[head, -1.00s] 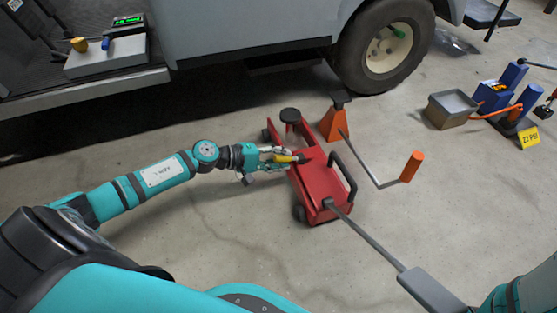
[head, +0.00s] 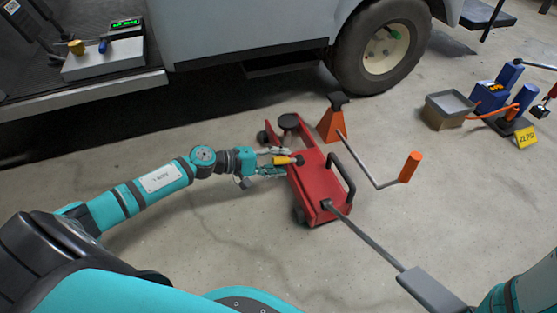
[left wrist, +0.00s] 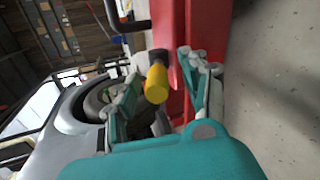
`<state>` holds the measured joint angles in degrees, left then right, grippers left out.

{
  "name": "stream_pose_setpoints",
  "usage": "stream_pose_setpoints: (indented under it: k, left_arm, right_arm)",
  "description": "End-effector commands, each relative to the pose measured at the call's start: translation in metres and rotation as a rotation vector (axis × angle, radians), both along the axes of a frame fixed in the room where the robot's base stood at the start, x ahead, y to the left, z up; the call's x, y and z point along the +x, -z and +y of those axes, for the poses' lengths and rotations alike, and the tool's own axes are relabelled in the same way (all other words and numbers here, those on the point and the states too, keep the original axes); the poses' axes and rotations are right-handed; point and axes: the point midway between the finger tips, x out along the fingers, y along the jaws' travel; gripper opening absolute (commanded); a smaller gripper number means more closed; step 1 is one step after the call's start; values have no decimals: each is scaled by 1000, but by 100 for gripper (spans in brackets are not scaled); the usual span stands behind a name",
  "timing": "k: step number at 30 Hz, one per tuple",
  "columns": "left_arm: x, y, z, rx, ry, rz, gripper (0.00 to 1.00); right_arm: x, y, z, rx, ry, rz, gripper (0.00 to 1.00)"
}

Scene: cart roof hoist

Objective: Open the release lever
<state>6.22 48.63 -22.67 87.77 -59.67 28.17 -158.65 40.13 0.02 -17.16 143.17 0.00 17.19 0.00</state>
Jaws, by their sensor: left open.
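A red floor jack (head: 322,188) stands on the concrete floor, with a black round saddle at its far end. A short lever with a yellow grip (head: 284,160) and a black base sticks out from its left side; I take it as the release lever. My left gripper (head: 274,162) is open beside the jack, one finger on each side of the yellow grip. In the left wrist view the yellow grip (left wrist: 156,84) lies between the spread fingers (left wrist: 165,95), with gaps to both. My right gripper is out of view.
A long grey handle (head: 372,238) runs from the jack toward the lower right. An orange jack stand (head: 333,121) and a crank with an orange grip (head: 410,167) are close on the right. A vehicle wheel (head: 382,48) is behind. The floor at left is clear.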

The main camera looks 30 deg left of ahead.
Motion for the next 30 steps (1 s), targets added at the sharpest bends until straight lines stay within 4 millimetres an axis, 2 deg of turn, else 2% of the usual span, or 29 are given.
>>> stream_pose_setpoints:
  k: [7,15,21,30]
  left_arm:
    - [-12,-4,11,1,-2,1,46]
    - [-52,-22,46,1,-1,4,46]
    - [-75,-33,66,-1,-2,3,46]
    - [-85,-40,76,0,0,0,46]
  right_arm:
    - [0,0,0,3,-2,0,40]
    - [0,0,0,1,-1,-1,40]
    - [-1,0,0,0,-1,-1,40]
    - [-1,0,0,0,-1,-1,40]
